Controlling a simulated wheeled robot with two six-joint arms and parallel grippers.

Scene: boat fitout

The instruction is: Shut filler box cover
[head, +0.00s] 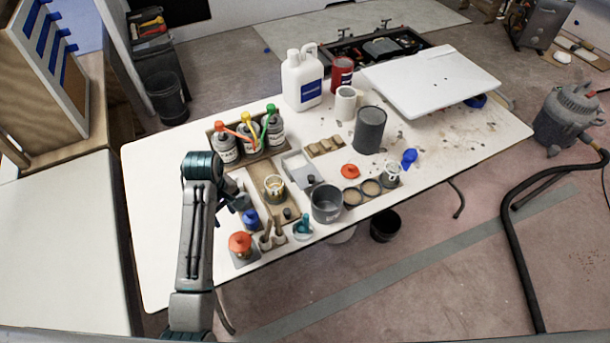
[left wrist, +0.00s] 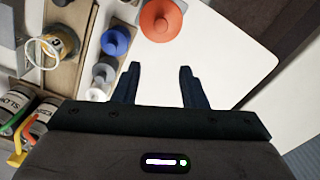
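A small grey box (head: 294,160) with a pale inside stands mid-table in the head view, right of the bottle tray. It looks like the filler box. A grey flat part with a dark knob (head: 311,180) is at its near end; I cannot tell surely whether this is its cover. A grey edge at the far left of the left wrist view (left wrist: 9,50) may be the same box. My left gripper (head: 240,201) is left of the box and apart from it, over the table. In the left wrist view its fingers (left wrist: 158,82) are apart and empty. My right gripper is not in view.
Near the left gripper are a blue-lidded pot (head: 250,218), an orange-lidded jar (head: 240,243) and an open tin (head: 274,187). Capped bottles in a wooden tray (head: 215,137) stand behind. A grey pot (head: 326,203) stands right. The table's left part (head: 152,205) is clear.

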